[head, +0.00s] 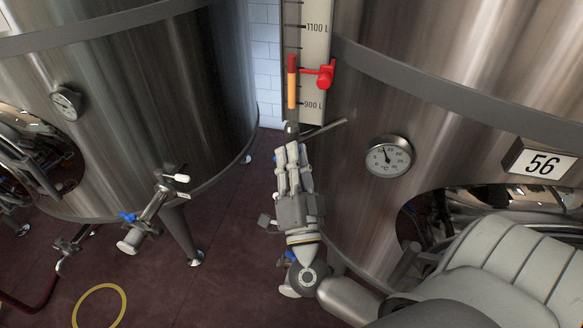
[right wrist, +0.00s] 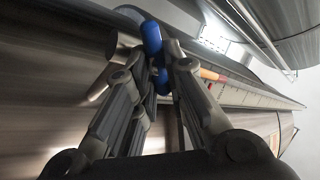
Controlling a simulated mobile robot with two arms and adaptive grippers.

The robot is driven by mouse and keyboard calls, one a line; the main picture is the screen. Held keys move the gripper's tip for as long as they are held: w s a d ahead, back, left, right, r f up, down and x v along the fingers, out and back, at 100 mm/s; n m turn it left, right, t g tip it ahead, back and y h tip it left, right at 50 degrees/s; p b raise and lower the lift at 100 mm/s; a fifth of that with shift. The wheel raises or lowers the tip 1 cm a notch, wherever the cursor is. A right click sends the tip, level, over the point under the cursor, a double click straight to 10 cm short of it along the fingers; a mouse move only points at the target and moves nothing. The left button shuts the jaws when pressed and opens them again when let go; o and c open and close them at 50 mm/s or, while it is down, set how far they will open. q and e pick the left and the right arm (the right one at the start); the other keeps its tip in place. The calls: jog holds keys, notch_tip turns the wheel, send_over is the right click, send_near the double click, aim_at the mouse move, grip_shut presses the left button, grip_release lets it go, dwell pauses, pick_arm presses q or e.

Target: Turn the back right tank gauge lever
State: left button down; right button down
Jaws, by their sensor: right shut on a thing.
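My right gripper (head: 292,150) reaches up along the left side of the steel tank (head: 355,215) marked 56, just below the foot of the level gauge (head: 314,60). In the right wrist view its fingers (right wrist: 158,68) are closed on a blue lever (right wrist: 152,38), which sticks out past the fingertips. In the head view the gripper hides this lever. The gauge has a red and yellow column and a red marker (head: 326,75) between the 900 L and 1100 L marks. My left gripper is not in view.
A second steel tank (head: 150,95) stands at the left, with a valve with a blue handle (head: 128,216) in front. A dial thermometer (head: 388,157) and the number 56 plate (head: 540,163) are on the right tank. A yellow ring (head: 99,290) shows on the dark red floor.

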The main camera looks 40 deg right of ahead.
jog(key=shift+w+f+m+g+h+b, duration=0.15)
jog(key=shift+m+g+h+b, duration=0.6)
jog(key=shift+m+h+b, duration=1.05)
jog(key=shift+s+f+m+g+h+b, duration=0.15)
jog(key=shift+m+g+h+b, duration=0.8)
jog(key=shift+m, duration=1.65)
jog(key=shift+w+f+m+g+h+b, duration=0.15)
jog(key=shift+m+g+h+b, duration=0.45)
jog(key=shift+m+h+b, duration=1.2)
jog(key=shift+m+y+p, duration=0.35)
jog(key=shift+m+p, duration=0.15)
jog(key=shift+p, duration=0.1)
jog(key=c, duration=1.5)
grip_release()
